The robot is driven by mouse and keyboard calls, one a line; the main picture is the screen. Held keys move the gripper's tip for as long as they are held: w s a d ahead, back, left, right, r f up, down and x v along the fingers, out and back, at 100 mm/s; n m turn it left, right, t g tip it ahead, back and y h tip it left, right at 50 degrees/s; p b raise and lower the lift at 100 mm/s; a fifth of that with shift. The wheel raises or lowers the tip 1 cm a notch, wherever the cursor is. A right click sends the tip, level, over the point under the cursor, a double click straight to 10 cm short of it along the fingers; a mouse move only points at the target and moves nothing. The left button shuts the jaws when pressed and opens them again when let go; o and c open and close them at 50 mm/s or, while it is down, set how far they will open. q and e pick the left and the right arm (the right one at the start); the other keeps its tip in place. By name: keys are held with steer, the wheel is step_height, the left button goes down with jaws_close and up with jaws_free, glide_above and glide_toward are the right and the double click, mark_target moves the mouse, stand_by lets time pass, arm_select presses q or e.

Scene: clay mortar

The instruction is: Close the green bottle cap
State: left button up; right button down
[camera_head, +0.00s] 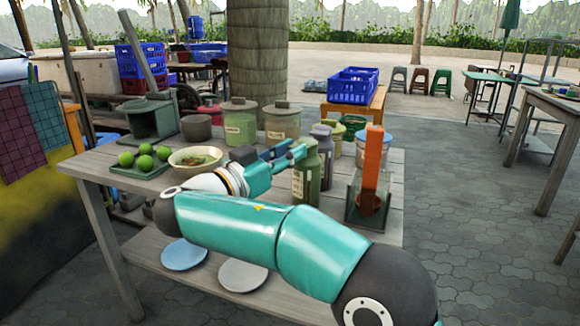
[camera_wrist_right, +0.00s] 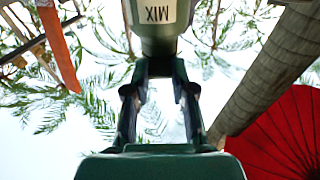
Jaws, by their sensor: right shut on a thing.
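The green bottle (camera_head: 304,182) stands near the front edge of the wooden table, with a pale label on its side. In the right wrist view its body (camera_wrist_right: 158,40) shows at the top with a label reading MIX. My right gripper (camera_head: 298,153) reaches in from the left at the bottle's top. In the wrist view its fingers (camera_wrist_right: 160,90) are shut on the dark green cap (camera_wrist_right: 160,68) at the bottle's narrow end. The cap meets the bottle there; how tightly it sits cannot be told. My left gripper is not in view.
A grey-capped bottle (camera_head: 326,150) stands right behind the green one. An orange block (camera_head: 373,155) rises from a glass holder to the right. Two lidded jars (camera_head: 240,126) (camera_head: 282,125), a bowl (camera_head: 196,158) and limes on a tray (camera_head: 140,169) are farther left. Plates lie on the lower shelf.

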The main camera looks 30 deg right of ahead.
steer(key=shift+f, duration=0.3)
steer(key=c, duration=1)
jaws_free()
steer(key=shift+r, duration=0.1)
steer(key=shift+o, duration=0.2)
steer(key=shift+a, duration=0.1)
steer(key=v, duration=0.7)
steer(key=shift+f, duration=0.25)
